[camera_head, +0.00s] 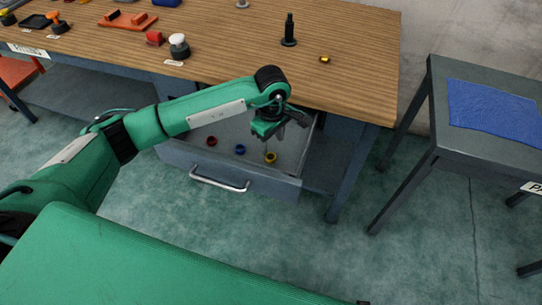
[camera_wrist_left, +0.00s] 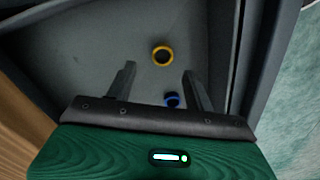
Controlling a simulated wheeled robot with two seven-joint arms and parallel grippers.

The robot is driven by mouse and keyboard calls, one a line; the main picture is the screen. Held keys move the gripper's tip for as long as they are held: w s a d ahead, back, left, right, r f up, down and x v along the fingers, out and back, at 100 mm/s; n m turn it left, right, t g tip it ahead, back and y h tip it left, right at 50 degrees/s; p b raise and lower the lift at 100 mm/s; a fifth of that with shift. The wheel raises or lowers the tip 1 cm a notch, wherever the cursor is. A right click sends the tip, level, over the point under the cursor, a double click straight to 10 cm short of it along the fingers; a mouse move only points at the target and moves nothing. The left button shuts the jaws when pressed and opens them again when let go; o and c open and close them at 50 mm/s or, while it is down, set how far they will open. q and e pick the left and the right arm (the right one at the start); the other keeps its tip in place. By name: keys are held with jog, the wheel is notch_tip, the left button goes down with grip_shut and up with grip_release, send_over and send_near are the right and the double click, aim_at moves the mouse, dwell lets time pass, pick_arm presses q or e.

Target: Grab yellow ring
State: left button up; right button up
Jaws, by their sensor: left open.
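A yellow ring (camera_head: 270,158) lies on the floor of the open drawer (camera_head: 216,167), toward its right side. In the left wrist view the yellow ring (camera_wrist_left: 162,56) is ahead of the fingers, roughly centred between them and apart from them. My left gripper (camera_head: 283,125) is over the drawer, above the yellow ring. Its two fingers are spread apart in the left wrist view (camera_wrist_left: 160,85), with nothing held. A blue ring (camera_head: 240,149) lies left of the yellow one; it also shows in the left wrist view (camera_wrist_left: 171,99), close to one finger. My right gripper is not in view.
A red ring (camera_head: 211,141) lies farther left in the drawer. The drawer walls are close around the gripper. The wooden tabletop (camera_head: 350,50) above holds a black post (camera_head: 289,32) and a small yellow part (camera_head: 325,59). A side table with a blue mat (camera_head: 500,112) stands right.

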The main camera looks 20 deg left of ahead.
aim_at(271, 159)
pick_arm(q)
jog(key=shift+s+f, duration=0.1)
jog(key=shift+f, duration=0.4)
notch_tip(271, 159, down, 5)
jog(key=shift+s+a+r+p, duration=0.1)
jog(key=shift+p, duration=0.3)
jog(key=c, duration=1)
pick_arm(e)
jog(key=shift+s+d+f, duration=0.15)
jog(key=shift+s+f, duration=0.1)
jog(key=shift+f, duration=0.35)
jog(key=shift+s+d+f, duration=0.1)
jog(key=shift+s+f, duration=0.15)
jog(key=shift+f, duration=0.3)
